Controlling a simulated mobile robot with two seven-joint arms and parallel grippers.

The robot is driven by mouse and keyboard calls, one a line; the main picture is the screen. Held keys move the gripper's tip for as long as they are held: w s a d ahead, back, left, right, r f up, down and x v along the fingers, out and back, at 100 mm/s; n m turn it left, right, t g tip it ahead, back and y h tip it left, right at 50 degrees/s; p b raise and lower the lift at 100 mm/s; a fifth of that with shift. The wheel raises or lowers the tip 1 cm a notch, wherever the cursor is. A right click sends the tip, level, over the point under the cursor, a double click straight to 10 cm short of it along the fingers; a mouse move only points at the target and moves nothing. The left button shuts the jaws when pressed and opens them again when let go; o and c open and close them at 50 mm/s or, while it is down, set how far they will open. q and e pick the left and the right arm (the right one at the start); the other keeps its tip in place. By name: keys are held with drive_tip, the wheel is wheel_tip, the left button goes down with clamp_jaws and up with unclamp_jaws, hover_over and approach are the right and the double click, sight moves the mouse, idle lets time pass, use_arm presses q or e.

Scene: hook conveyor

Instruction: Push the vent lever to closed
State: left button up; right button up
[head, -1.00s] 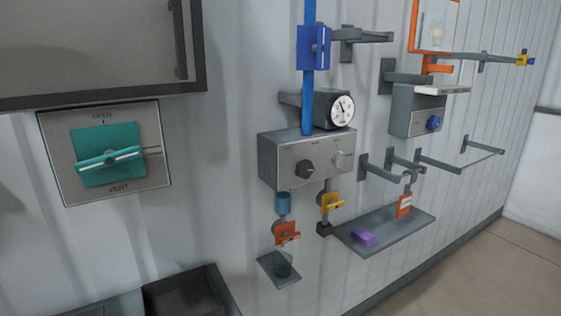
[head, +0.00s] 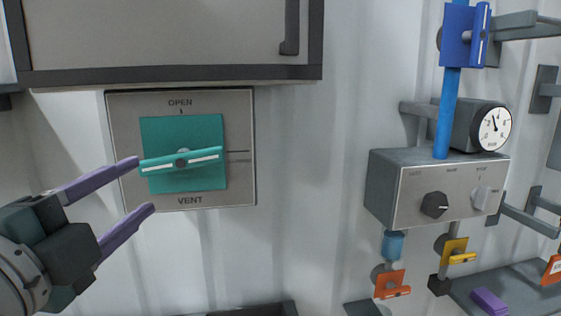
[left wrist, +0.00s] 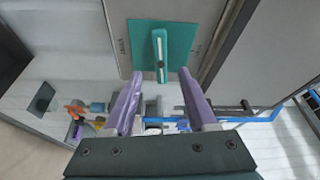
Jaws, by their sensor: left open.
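The vent lever (head: 207,157) is a teal bar with white stripes on a teal square plate, set on a grey panel (head: 238,193) on the wall. It lies almost level, its right end slightly higher. "OPEN" is printed above it and "VENT" below; no "closed" word is readable. My left gripper (head: 142,187) is open and empty, its two purple fingers apart at the lever's left end; I cannot tell whether they touch it. In the left wrist view the lever (left wrist: 160,58) shows just beyond the gap between the fingertips (left wrist: 160,74). My right gripper is not in view.
A dark-framed cabinet (head: 165,74) sits just above the vent panel. To the right are a grey control box (head: 386,188) with a dark knob, a blue pipe (head: 447,110) and a dial gauge (head: 494,129). Orange and yellow small valves hang below the box. The wall between panel and box is clear.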

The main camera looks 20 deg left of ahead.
sight(175, 163)
use_arm(q)
drive_tip(key=shift+m+h, duration=0.3)
drive_tip(key=shift+m, duration=0.1)
drive_tip(key=w+p, duration=0.1)
drive_tip(key=w, duration=0.2)
drive_tip(key=w+p, duration=0.1)
drive_tip(key=w, duration=0.2)
drive_tip(key=w+a+p, duration=0.1)
drive_tip(key=w, duration=0.2)
drive_tip(key=shift+r, duration=0.35)
drive_tip(key=shift+w+a, duration=0.1)
drive_tip(key=shift+w, duration=0.3)
clamp_jaws()
